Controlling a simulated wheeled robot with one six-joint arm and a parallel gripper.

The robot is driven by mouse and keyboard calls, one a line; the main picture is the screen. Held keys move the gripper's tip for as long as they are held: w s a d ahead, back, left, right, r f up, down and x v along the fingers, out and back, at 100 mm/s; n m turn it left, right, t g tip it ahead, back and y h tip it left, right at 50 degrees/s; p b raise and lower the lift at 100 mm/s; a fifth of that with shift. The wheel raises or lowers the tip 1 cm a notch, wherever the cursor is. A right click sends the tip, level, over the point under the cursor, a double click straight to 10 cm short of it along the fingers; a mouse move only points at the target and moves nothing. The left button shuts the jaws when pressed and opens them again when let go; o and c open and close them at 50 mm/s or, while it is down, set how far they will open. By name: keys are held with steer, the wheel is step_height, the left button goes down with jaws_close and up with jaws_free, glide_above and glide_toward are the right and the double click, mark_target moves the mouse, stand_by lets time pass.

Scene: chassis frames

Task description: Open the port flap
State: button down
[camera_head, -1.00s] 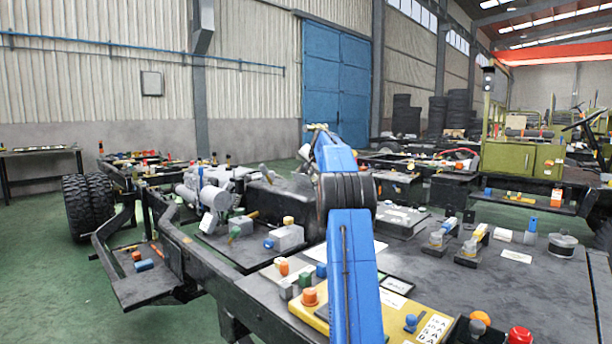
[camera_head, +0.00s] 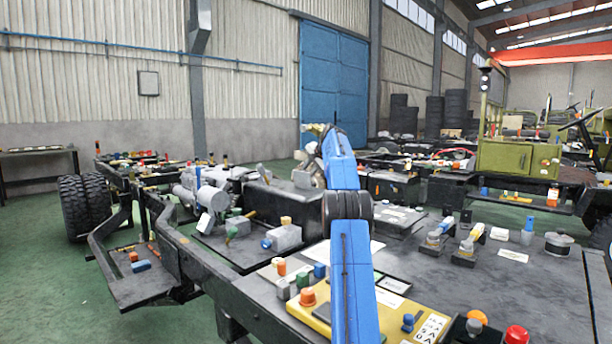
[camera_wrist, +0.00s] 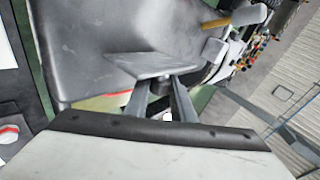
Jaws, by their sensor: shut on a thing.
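The port flap is a light grey plate (camera_wrist: 145,65) in the wrist view. It stands out at an angle from a dark grey tank (camera_wrist: 85,50), with a gap and a reddish patch visible beneath it. My gripper (camera_wrist: 160,88) is shut on the flap's near edge, its two fingers converging there. In the head view the dark tank (camera_head: 285,205) is on the chassis behind my blue arm, and a small pale plate (camera_head: 302,179), seemingly the flap, shows at its right end. My arm hides much of the gripper there. The port itself is not clearly visible.
A yellow panel (camera_head: 320,322) with coloured knobs lies below my arm. Levers (camera_head: 470,240) and a round can (camera_head: 559,243) stand on the right deck. Open green floor lies at left.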

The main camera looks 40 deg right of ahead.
steer(key=c, duration=1.5)
jaws_free()
steer(key=v, duration=1.7)
steer(key=shift+s+r, duration=0.15)
steer(key=shift+c, duration=0.6)
